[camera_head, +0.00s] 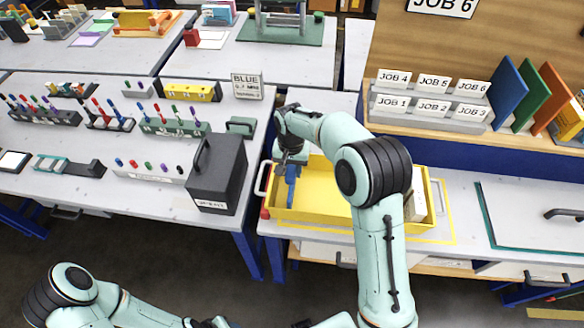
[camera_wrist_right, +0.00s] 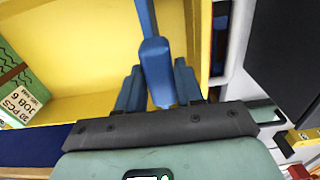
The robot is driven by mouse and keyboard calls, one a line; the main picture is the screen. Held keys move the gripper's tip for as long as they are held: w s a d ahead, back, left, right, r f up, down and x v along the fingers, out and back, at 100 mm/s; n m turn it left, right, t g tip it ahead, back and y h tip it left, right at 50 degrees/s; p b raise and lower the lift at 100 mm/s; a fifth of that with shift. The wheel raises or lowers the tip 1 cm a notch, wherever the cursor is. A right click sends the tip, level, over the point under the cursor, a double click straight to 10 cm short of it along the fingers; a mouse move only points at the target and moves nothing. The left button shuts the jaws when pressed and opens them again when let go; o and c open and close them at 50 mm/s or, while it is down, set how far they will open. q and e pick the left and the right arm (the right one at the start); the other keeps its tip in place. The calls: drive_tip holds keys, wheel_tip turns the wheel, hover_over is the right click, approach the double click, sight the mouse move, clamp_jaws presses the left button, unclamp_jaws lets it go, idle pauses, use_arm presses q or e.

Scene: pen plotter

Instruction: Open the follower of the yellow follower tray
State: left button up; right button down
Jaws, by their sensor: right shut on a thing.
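The yellow follower tray (camera_head: 322,190) stands on the right-hand bench, partly hidden behind my right arm. Its yellow wall and floor fill much of the right wrist view (camera_wrist_right: 80,45). My right gripper (camera_head: 291,180) is inside the tray's left end, pointing down. In the wrist view its blue fingers (camera_wrist_right: 158,88) are shut on a blue bar with a thick end (camera_wrist_right: 156,58), which seems to be the follower. The bar runs up out of the wrist picture, so its far end is hidden. My left arm shows at the bottom left; its fingers cannot be made out.
A green pack marked JOB 6 (camera_wrist_right: 18,85) lies at the tray's other end. A dark grey box with a handle (camera_head: 218,175) stands on the bench to the left. A job card rack (camera_head: 430,112) stands behind the tray.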

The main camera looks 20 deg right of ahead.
drive_tip(key=shift+a, duration=0.1)
drive_tip(key=c, duration=0.8)
unclamp_jaws()
use_arm(q)
drive_tip(key=shift+w+r+p, duration=0.7)
drive_tip(key=shift+w+r, duration=0.2)
drive_tip(key=shift+r, duration=0.1)
use_arm(e)
wheel_tip(320, 180, up, 13)
drive_tip(key=shift+r, duration=0.2)
use_arm(q)
drive_tip(key=shift+s, duration=0.1)
use_arm(e)
drive_tip(key=shift+s+f, duration=0.1)
